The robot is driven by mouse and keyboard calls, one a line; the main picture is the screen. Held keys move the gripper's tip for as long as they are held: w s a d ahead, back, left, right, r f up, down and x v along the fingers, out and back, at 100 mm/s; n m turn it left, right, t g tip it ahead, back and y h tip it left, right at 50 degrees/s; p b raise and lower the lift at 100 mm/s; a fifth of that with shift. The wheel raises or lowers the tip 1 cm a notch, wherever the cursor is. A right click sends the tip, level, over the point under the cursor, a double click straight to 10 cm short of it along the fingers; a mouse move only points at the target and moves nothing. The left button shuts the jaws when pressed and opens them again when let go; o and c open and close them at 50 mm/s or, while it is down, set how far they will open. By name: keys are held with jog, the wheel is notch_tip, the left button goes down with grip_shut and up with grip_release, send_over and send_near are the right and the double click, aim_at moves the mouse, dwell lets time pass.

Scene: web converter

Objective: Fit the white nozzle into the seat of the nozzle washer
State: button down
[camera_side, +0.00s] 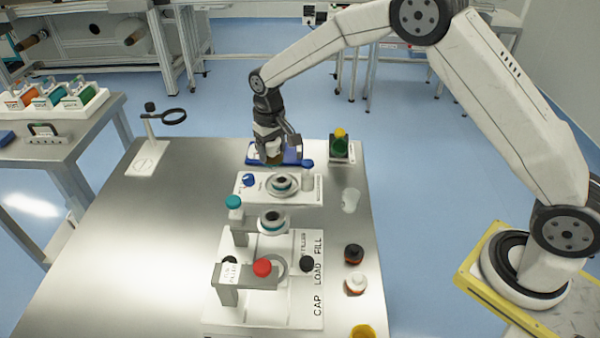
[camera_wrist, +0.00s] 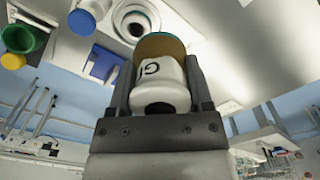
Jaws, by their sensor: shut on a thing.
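My gripper (camera_side: 270,158) is shut on a white piece, apparently the white nozzle (camera_wrist: 166,82). In the wrist view, this piece has a dark letter on its side, a black round end towards my gripper, and an amber disc-like far end. In the side view, my gripper is over the blue tray, behind the nozzle washer (camera_side: 262,198), and mostly hides the piece. The washer is a white block with a blue knob (camera_side: 248,180) and a round grey seat (camera_side: 282,184) with a dark centre. The seat also shows in the wrist view (camera_wrist: 152,12), apart from the held piece.
A white cylinder (camera_side: 308,180) stands at the washer's right. The white filling station (camera_side: 300,292) with a red knob (camera_side: 262,267) is in front. Several small bottles line the right edge.

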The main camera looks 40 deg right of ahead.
jog(key=w+d, duration=0.1)
jog(key=w+d+f, duration=0.1)
jog(key=d, duration=0.1)
jog(key=w+d+f, duration=0.1)
jog(key=shift+d+f, duration=0.1)
jog(key=shift+d, duration=0.3)
jog(key=shift+f, duration=0.1)
jog(key=shift+f, duration=2.7)
jog(key=shift+f, duration=1.9)
dwell(1.0)
grip_release()
jog(key=shift+r, duration=0.15)
notch_tip(320, 180, up, 8)
jog(key=shift+f, duration=0.25)
dwell(0.4)
